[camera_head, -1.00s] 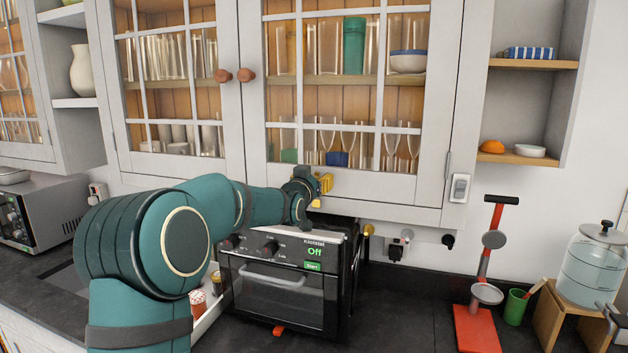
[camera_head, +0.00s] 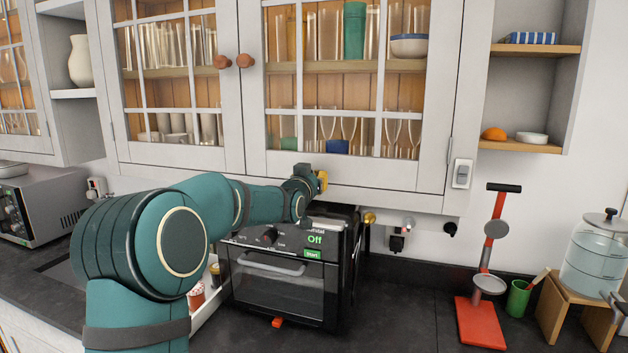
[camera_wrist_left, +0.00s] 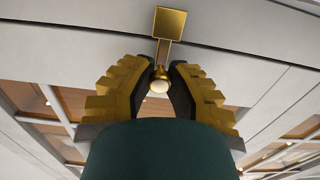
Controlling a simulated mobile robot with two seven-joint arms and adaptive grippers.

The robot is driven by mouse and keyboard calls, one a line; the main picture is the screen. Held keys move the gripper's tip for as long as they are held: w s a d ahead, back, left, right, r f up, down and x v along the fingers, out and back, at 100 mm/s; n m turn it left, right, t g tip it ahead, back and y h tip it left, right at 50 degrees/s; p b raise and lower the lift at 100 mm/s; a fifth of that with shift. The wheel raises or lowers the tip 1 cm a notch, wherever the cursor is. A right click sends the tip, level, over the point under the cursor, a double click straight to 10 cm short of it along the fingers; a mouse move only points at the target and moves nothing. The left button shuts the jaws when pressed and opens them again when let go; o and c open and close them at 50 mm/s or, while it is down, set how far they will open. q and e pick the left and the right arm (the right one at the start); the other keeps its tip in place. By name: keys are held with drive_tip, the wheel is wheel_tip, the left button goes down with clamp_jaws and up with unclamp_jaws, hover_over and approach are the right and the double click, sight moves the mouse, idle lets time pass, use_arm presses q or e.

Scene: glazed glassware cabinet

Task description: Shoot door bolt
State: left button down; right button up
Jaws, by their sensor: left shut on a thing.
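The glazed cabinet door (camera_head: 350,181) hangs closed beside its neighbour. In the left wrist view a brass bolt (camera_wrist_left: 170,23) with a square plate, a short stem and a round knob (camera_wrist_left: 159,86) sits at the pale door frame. My left gripper (camera_head: 322,181) is at the door's lower edge, above the oven. In the head view the bolt is hidden by the gripper. My right gripper is in neither view.
A small black oven (camera_head: 285,275) stands below my left arm. A red stand (camera_head: 480,322), a green cup (camera_head: 518,299) and a glass dispenser (camera_head: 596,255) are at the right. The counter between oven and stand is clear.

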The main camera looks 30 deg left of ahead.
use_arm(q)
drive_tip(key=shift+f, duration=0.3)
drive_tip(key=c, duration=0.8)
unclamp_jaws()
drive_tip(key=shift+c, duration=0.2)
drive_tip(key=shift+r, duration=0.15)
drive_tip(key=v, duration=1.2)
drive_tip(key=shift+s, duration=0.1)
